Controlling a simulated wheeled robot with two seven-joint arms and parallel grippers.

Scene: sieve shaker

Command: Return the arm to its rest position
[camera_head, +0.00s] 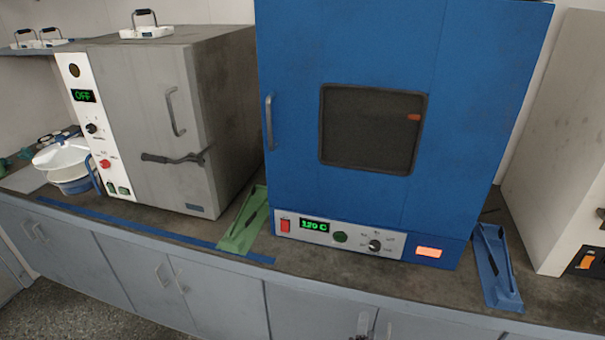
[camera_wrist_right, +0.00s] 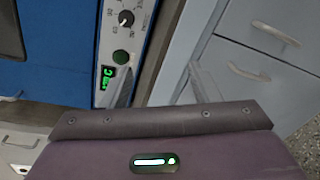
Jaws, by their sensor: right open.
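My right gripper (camera_wrist_right: 165,88) shows in the right wrist view with its two grey fingers spread and nothing between them. It is in front of the blue oven and the bench edge. My left gripper is not in view.
A grey oven (camera_head: 150,100) reading OFF stands left. A green holder (camera_head: 240,228) and a blue holder (camera_head: 496,270) lie beside the blue oven. A white bowl (camera_head: 66,160) is far left. Cabinets (camera_head: 220,290) with handles line the bench front. The strip of bench before the ovens is mostly clear.

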